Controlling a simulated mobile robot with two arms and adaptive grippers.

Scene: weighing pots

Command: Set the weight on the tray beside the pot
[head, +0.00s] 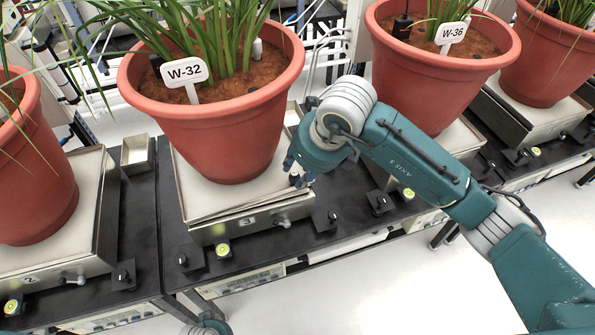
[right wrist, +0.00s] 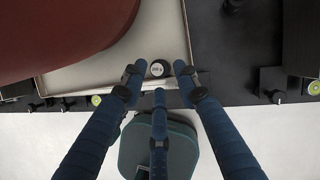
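The terracotta pot labelled W-32 (head: 215,135) stands on a square metal weighing tray (head: 197,203). The weight, a small dark cylinder with a pale label on top (right wrist: 158,69), is upright at the tray's front right corner, beside the pot. In the head view it is mostly hidden by the fingers. My right gripper (head: 297,172) reaches down over that corner. In the right wrist view its three blue fingers (right wrist: 158,78) are spread around the weight, with a gap at the near finger.
Pot W-36 (head: 440,60) stands on another tray to the right, and another pot (head: 35,165) on a tray at left. A small open box (head: 137,155) sits between the trays. Black knobs (head: 325,218) line the bench's front edge.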

